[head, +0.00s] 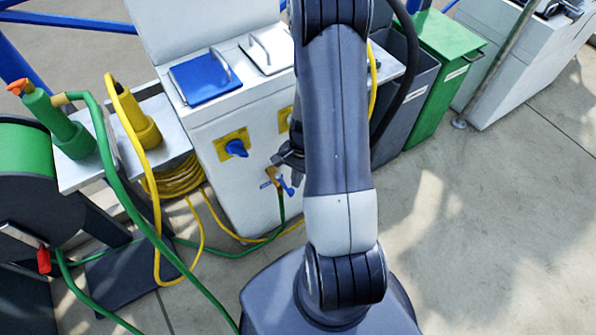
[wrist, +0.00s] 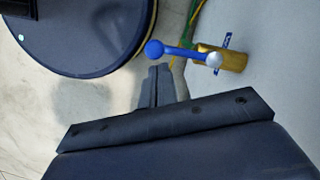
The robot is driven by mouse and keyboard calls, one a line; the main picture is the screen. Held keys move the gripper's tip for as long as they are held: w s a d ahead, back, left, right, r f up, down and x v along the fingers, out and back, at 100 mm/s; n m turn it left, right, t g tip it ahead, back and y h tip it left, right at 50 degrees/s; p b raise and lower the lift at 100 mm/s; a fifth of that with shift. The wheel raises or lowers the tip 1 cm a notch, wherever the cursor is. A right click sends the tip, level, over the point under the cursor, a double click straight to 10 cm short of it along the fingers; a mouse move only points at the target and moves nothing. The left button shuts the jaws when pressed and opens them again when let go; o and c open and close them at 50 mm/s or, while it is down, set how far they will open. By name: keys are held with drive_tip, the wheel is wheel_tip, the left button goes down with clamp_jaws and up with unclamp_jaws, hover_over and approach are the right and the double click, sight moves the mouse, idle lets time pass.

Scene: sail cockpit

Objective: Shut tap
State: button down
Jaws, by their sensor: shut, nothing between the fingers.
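The tap (head: 273,174) is brass with a blue lever and sits low on the front of the white cabinet (head: 215,165). In the wrist view the brass body of the tap (wrist: 232,61) juts from the white panel, and its blue lever (wrist: 182,52) points left from a silver pivot to a round blue knob. My gripper (wrist: 160,72) is shut and empty, its fingertips just below the knob in the picture; I cannot tell whether they touch. In the head view my gripper (head: 288,161) is just above the tap, partly hidden behind my arm.
A green hose (head: 281,208) hangs below the tap. A blue knob on a yellow plate (head: 234,147) is up and left of it. A coiled yellow hose (head: 175,180) lies left. Grey and green bins (head: 440,65) stand right. The floor at right is clear.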

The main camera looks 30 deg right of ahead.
drive_tip(key=shift+s+a+m, duration=0.15)
drive_tip(key=shift+a+m, duration=0.2)
drive_tip(key=shift+m, duration=0.25)
idle(0.4)
drive_tip(key=a+m, duration=0.1)
drive_tip(key=m+t, duration=0.1)
drive_tip(key=m, duration=0.1)
drive_tip(key=shift+s+a, duration=0.2)
drive_tip(key=shift+a, duration=0.15)
drive_tip(key=w+a+m+t, duration=0.2)
drive_tip(key=a+m, duration=0.4)
drive_tip(key=m, duration=0.5)
drive_tip(key=shift+w+t+h, duration=0.3)
drive_tip(key=shift+w, duration=0.2)
drive_tip(key=shift+w+a+p, duration=0.15)
drive_tip(key=shift+a+p, duration=0.05)
drive_tip(key=shift+p, duration=0.1)
drive_tip(key=shift+r, duration=0.1)
drive_tip(key=p+v, duration=0.9)
drive_tip(key=shift+r, duration=0.4)
